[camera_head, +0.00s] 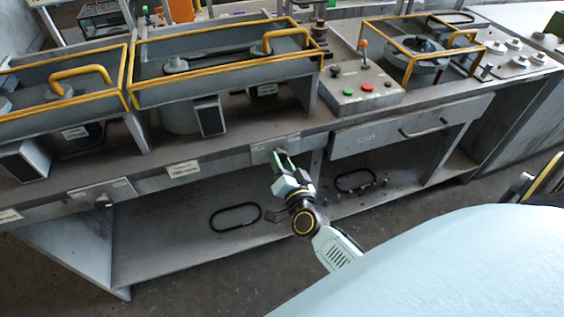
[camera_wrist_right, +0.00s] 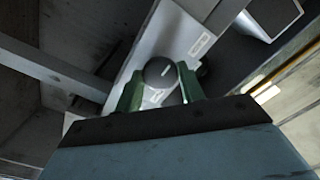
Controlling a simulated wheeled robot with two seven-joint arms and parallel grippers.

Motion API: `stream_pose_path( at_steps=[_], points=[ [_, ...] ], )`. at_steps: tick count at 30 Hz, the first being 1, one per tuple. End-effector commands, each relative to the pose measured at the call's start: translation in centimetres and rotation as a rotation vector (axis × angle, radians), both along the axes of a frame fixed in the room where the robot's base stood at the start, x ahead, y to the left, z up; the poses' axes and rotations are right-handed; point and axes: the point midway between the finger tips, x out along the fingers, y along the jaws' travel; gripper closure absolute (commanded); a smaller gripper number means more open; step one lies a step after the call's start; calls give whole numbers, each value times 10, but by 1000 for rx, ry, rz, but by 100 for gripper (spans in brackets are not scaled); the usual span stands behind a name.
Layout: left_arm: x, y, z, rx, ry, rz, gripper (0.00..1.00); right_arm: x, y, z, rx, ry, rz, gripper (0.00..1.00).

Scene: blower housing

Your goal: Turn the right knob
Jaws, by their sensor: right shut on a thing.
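The right knob (camera_wrist_right: 159,71) is a dark round dial with a short pale mark on its face. It sits on a pale front panel (camera_head: 268,146) on the bench's front edge. My right gripper (camera_head: 285,159) has reached this panel. In the wrist view, the green fingers of my right gripper (camera_wrist_right: 161,88) stand on either side of the knob and are shut on it. In the head view the knob is mostly hidden by the fingers. The left knob (camera_head: 104,201) sits on a similar panel further left, untouched. My left gripper is out of view.
Yellow-railed grey housings (camera_head: 226,79) stand on the bench above. A control box (camera_head: 362,92) with green and red buttons and a lever stands to the right. A drawer (camera_head: 405,128) is below it. Black loops (camera_head: 235,217) lie on the lower shelf.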

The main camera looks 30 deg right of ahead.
Motion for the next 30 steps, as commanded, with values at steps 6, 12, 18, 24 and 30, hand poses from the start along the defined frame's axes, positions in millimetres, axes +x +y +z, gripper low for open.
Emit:
stream_pose_path(
  at_steps=[6, 12, 18, 24, 30],
  points=[
    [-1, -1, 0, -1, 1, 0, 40, 0, 0, 0, 40, -9, -1, 84],
    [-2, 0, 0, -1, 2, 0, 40, 0, 0, 0, 45, -10, -1, 84],
    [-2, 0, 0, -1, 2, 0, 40, 0, 0, 0, 44, -10, -1, 84],
    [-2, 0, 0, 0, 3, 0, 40, 0, 0, 0, 44, -10, -1, 40],
    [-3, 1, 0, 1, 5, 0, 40, 0, 0, 0, 43, -10, 0, 40]
  ],
)
